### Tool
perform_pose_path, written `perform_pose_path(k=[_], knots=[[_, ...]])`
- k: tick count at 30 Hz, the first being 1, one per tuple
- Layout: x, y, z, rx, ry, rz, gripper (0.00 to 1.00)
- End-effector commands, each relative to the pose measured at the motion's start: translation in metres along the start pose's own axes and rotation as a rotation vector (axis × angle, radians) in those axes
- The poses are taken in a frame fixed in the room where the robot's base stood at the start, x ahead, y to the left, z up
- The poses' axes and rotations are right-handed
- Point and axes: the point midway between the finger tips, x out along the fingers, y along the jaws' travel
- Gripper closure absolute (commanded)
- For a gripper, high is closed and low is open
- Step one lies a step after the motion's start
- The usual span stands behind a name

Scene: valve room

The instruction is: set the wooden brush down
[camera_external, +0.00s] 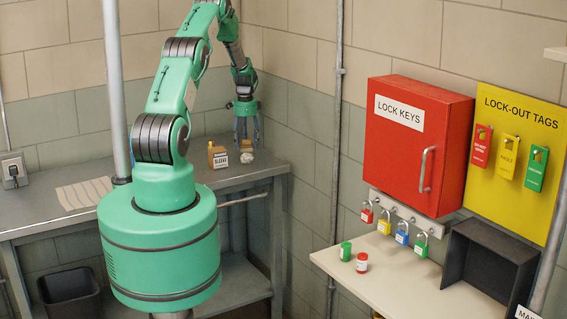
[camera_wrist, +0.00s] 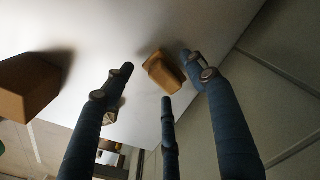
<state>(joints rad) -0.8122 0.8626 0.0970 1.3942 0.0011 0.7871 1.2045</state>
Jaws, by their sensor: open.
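A brown block-like thing, which looks like the wooden brush (camera_wrist: 163,69), rests on the pale bench top in the wrist view. In the external view a small brown part of the brush (camera_external: 246,144) shows between my fingers, low at the back corner of the bench. My gripper (camera_external: 247,135) points down over it with its blue fingers spread. In the wrist view my gripper (camera_wrist: 160,78) is open around the brush; the right finger is close beside it, and I cannot tell whether they touch. The fingers hide part of the brush in the external view.
A brown container with a white label (camera_external: 218,156) stands left of my gripper on the grey bench (camera_external: 225,178). A small whitish lump (camera_external: 247,157) lies in front of the gripper. Walls close the corner behind. A striped cloth (camera_external: 84,193) lies far left.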

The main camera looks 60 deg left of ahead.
Motion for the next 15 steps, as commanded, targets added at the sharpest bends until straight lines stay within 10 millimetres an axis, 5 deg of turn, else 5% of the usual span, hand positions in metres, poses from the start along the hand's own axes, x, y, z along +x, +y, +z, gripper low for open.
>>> perform_pose_path(k=[15], knots=[[-0.074, -0.001, 0.0, 0.0, 0.001, -0.003, 0.43]])
